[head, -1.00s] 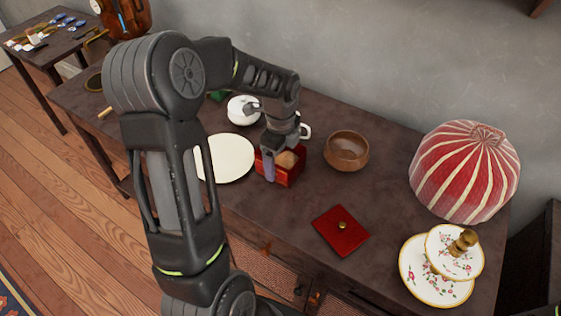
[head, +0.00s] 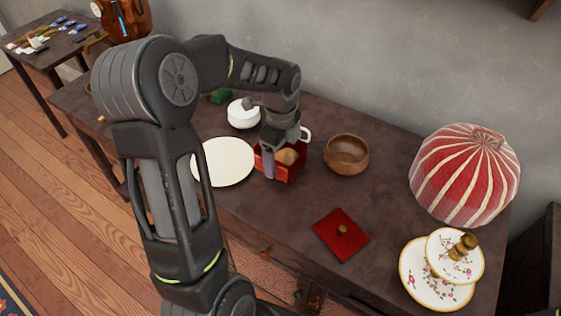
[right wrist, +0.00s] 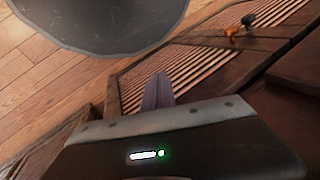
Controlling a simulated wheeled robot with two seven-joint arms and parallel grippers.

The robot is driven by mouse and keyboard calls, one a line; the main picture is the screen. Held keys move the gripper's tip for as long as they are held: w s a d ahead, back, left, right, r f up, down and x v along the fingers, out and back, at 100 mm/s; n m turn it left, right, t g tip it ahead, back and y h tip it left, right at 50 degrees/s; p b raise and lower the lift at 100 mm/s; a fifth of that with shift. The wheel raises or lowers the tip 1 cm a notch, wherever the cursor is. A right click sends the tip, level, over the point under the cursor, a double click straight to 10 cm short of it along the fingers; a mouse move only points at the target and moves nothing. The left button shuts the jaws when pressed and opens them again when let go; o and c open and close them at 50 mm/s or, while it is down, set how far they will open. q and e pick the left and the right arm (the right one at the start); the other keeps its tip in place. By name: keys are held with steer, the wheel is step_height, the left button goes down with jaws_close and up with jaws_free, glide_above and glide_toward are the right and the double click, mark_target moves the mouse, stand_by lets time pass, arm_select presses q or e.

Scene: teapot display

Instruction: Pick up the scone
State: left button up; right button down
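The scone (head: 288,156) is a small tan lump in an open red box (head: 292,172) on the dark table. My left gripper (head: 277,158) points down over the box from above. One purple finger shows at the box's left side, beside the scone. The other finger is hidden, so I cannot tell whether the gripper is open or holds the scone. In the right wrist view my right gripper (right wrist: 158,91) has its purple fingers close together with nothing between them, over the front of the cabinet.
A white plate (head: 228,163) lies left of the box and a wooden bowl (head: 346,154) right of it. A white teapot (head: 243,113) stands behind. A red lid (head: 341,236), a floral tiered stand (head: 421,281) and a striped red cover (head: 464,178) are to the right.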

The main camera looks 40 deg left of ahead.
mark_target(281, 154)
arm_select(q)
step_height(281, 154, up, 7)
steer(key=shift+r, duration=0.2)
stand_by(0.6)
